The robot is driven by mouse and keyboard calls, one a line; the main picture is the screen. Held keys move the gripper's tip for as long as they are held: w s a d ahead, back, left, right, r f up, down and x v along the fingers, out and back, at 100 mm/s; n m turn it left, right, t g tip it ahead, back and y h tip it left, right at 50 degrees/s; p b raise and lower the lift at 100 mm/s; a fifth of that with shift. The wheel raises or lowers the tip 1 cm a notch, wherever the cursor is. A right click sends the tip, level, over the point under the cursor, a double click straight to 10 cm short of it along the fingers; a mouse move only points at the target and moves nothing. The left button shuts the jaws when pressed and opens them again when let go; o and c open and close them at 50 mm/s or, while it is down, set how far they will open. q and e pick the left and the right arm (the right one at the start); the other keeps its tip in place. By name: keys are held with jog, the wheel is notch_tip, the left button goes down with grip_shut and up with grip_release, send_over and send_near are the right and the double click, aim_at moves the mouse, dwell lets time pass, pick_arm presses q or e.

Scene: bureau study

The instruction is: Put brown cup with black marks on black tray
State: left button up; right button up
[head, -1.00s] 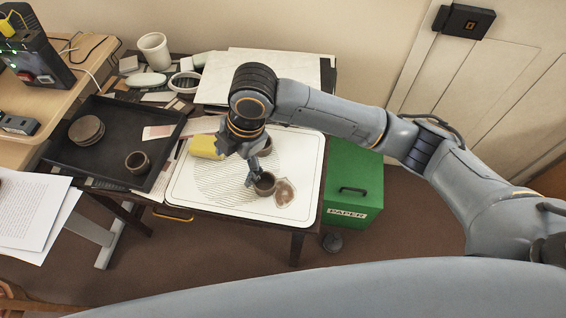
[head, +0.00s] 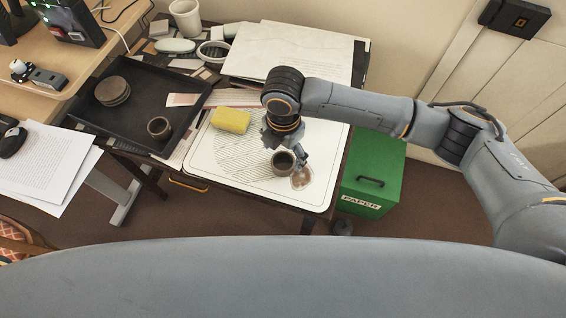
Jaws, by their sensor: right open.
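A brown cup (head: 283,164) stands upright on the white board on the table, beside a brown stain. Black marks on it are too small to make out. My right gripper (head: 286,155) is open just above and behind this cup, with its fingers at the cup's rim; I cannot tell whether they touch it. The black tray (head: 143,98) lies to the left on the table. It holds another brown cup (head: 159,128) and a stack of round brown dishes (head: 113,91). My left gripper is out of view.
A yellow sponge (head: 231,121) lies on the white board (head: 230,165), left of my right gripper. A white cup (head: 186,17) and small clutter stand at the back. A green paper bin (head: 372,172) stands right of the table. Bare tray surface shows between dishes and cup.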

aim_at(283, 166)
notch_tip(283, 166, down, 4)
jog(key=shift+s+f, duration=0.1)
jog(key=shift+s, duration=0.05)
jog(key=c, duration=1.4)
jog(key=shift+o, duration=0.2)
jog(key=shift+r, duration=0.25)
jog(key=shift+r, duration=0.25)
notch_tip(283, 166, up, 2)
jog(key=shift+r, duration=0.15)
jog(key=s+a+r, duration=0.1)
jog(key=s+r, duration=0.9)
jog(key=s, duration=0.4)
